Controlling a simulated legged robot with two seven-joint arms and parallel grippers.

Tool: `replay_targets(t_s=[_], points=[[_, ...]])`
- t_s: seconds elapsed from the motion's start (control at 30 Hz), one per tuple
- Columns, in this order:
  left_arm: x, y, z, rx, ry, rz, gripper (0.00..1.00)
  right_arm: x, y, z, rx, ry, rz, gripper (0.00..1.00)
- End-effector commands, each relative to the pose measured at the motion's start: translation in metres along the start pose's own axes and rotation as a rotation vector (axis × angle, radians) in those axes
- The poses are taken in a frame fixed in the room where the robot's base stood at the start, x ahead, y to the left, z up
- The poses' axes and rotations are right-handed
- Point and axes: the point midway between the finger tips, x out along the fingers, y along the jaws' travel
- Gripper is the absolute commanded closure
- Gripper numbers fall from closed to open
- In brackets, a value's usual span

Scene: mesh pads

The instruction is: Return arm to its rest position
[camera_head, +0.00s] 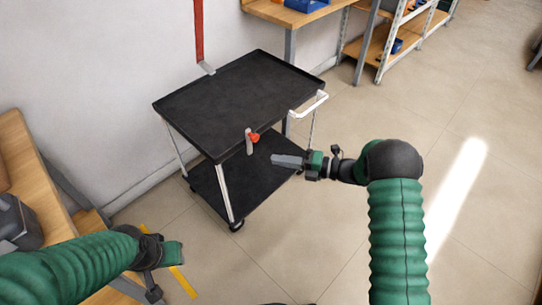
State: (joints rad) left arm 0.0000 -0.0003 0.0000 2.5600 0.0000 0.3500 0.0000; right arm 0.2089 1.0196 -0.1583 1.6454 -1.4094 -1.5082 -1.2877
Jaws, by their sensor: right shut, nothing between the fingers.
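My right arm comes in from the lower right. Its gripper (274,160) points left and is shut and empty, showing in front of the black cart (238,95). My left arm comes in from the lower left. Its gripper (152,292) hangs low near the wooden bench, and I cannot tell whether its jaws are open. A small grey piece with a red-orange knob (254,137) shows at the cart's front side, just beyond my right gripper. I cannot tell what it rests on.
The cart's top is bare, with a white handle (309,104) at its right. A wooden bench (28,160) stands at left, with a grey object (15,222) on it. A workbench (300,12) and shelving (385,45) stand behind.

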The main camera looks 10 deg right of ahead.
Motion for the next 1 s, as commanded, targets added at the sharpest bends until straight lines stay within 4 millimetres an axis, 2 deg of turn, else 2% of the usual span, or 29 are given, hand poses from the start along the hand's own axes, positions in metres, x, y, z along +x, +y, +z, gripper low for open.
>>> replay_targets(t_s=[0.47,0.57,0.63,0.7,0.73,0.77,0.83,0.9,1.0], points=[[0.0,0.0,0.0,0.0,0.0,0.0,0.64,0.001,0.001,0.004,0.013,-0.02,-0.012,1.0],[0.0,0.0,0.0,0.0,0.0,0.0,0.64,0.003,0.009,0.03,0.114,-0.155,-0.085,1.0],[0.0,0.0,0.0,0.0,0.0,0.0,0.64,-0.002,0.017,0.057,0.285,-0.345,-0.166,1.0],[0.0,0.0,0.0,0.0,0.0,0.0,0.64,-0.024,0.02,0.074,0.541,-0.589,-0.238,1.0],[0.0,0.0,0.0,0.0,0.0,0.0,0.64,-0.037,0.019,0.074,0.67,-0.699,-0.262,1.0],[0.0,0.0,0.0,0.0,0.0,0.0,0.64,-0.051,0.018,0.069,0.802,-0.806,-0.28,1.0],[0.001,0.0,0.0,0.0,0.0,0.0,0.64,-0.085,0.012,0.04,1.108,-1.036,-0.305,1.0],[0.001,0.0,0.0,0.0,0.0,0.0,0.64,-0.114,0.006,-0.004,1.385,-1.228,-0.321,1.0],[0.001,0.0,0.0,0.0,0.0,0.0,0.64,-0.138,0.001,-0.063,1.666,-1.413,-0.336,1.0]])
